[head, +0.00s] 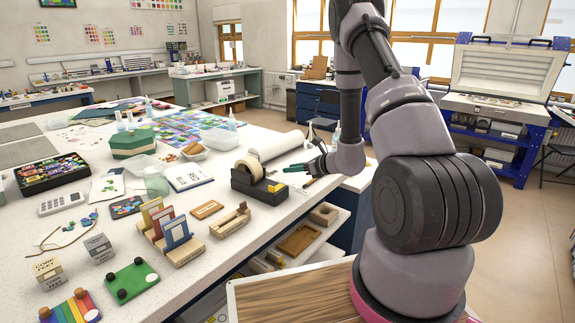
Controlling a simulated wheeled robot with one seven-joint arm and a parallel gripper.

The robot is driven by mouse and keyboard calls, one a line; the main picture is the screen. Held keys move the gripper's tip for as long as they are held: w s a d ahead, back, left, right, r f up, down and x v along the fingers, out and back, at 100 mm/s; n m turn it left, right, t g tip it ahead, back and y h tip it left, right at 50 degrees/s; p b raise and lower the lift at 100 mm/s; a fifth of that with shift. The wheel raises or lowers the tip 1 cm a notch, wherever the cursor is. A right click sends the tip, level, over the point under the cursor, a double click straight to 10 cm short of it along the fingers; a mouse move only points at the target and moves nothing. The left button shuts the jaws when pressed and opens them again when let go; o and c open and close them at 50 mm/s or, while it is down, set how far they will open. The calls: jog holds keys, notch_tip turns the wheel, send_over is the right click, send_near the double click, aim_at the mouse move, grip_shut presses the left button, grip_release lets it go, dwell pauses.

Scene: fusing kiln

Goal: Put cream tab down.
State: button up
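My gripper (303,171) is at the end of my arm, low over the right part of the white table, just right of the black tape dispenser. It is small here, and I cannot tell whether its fingers are apart or closed. A teal piece (295,168) shows at its tip; I cannot tell if it is a finger or a separate thing. I cannot make out a cream tab at the gripper. A wooden rack (180,253) on the table holds upright tan, red and blue-edged pieces; I cannot tell whether a cream tab is among them.
The tape dispenser (258,184) stands left of my gripper, with a white roll (277,147) behind it. A slotted wooden block (231,223) is near the table's front edge. A green box (133,144), a black tray (52,175) and small items crowd the table (215,262).

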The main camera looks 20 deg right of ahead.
jog(key=shift+s+d+r, duration=0.1)
jog(key=s+a+r+n+g+y, duration=0.25)
jog(key=s+a+r+n, duration=0.3)
jog(key=r, duration=0.55)
jog(key=s+a+r+n+g+y, duration=0.1)
jog(key=s+a+r+n+g, duration=0.4)
jog(key=r, duration=0.6)
jog(key=s+d+r+n+t+h, duration=0.1)
jog(key=s+d+r+n+h, duration=0.2)
jog(key=s, duration=0.4)
jog(key=s+d+r+n+t+h, duration=0.1)
jog(key=s+d+r+n+h, duration=0.2)
jog(key=s+r+n, duration=0.3)
jog(key=s+d+r+n+t+h, duration=0.2)
jog(key=s+d+r+n+h, duration=0.1)
jog(key=s, duration=0.5)
jog(key=shift+d+r+n+h, duration=0.25)
jog(key=shift+r+n+h, duration=0.3)
jog(key=shift+n, duration=0.4)
